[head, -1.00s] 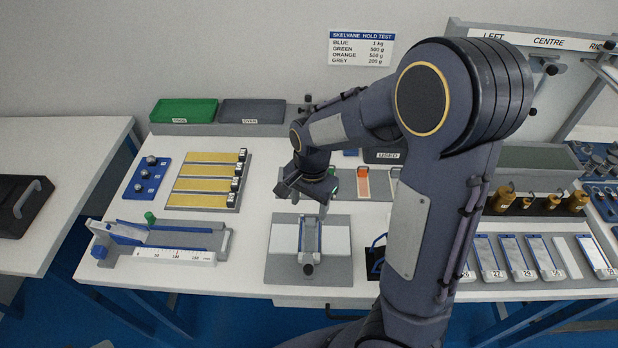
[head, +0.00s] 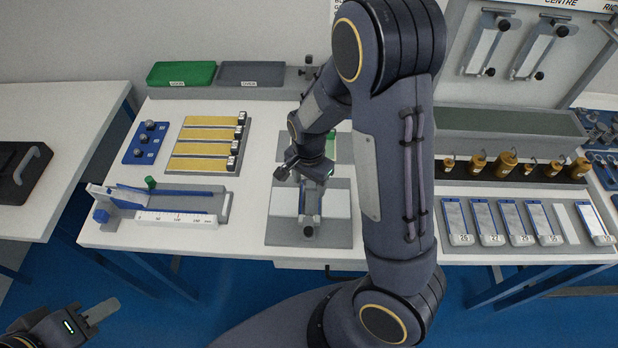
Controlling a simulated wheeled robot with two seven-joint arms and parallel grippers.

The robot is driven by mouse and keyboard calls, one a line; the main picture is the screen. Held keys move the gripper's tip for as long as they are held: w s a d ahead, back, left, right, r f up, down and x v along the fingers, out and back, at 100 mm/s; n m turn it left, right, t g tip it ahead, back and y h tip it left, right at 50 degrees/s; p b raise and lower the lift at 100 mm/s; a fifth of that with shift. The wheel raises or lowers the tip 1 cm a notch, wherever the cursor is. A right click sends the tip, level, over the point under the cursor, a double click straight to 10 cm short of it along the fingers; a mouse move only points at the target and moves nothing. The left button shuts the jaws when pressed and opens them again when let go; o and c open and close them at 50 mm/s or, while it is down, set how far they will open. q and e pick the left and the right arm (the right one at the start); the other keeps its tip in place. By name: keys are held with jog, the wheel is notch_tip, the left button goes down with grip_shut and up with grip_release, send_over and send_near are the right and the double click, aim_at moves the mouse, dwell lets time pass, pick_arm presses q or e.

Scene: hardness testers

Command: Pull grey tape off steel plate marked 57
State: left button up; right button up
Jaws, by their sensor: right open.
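I cannot make out a plate marked 57. Several plates with blue-edged faces (head: 488,220) lie in a row at the right; their numbers are too small to read surely, and grey tape is not clear on any of them. My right gripper (head: 287,168) is open and empty, over the back end of a grey fixture (head: 283,240) with white side pads and a small roller (head: 308,231); my arm partly hides this area. My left gripper (head: 98,313) is at the bottom left, below the bench edge, only partly in frame.
Green (head: 180,75) and grey (head: 252,75) trays stand at the back. A blue block with knobs (head: 147,142), yellow strips (head: 205,134) and a ruled slide (head: 175,217) lie left. Brass weights (head: 507,163) stand right; two plates (head: 487,45) hang on a back panel.

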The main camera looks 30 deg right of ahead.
aim_at(309, 186)
jog(key=shift+c, duration=0.2)
grip_shut()
dwell(0.3)
jog(key=shift+r, duration=0.15)
notch_tip(309, 186, up, 5)
jog(key=p, duration=0.4)
jog(key=shift+p, duration=0.4)
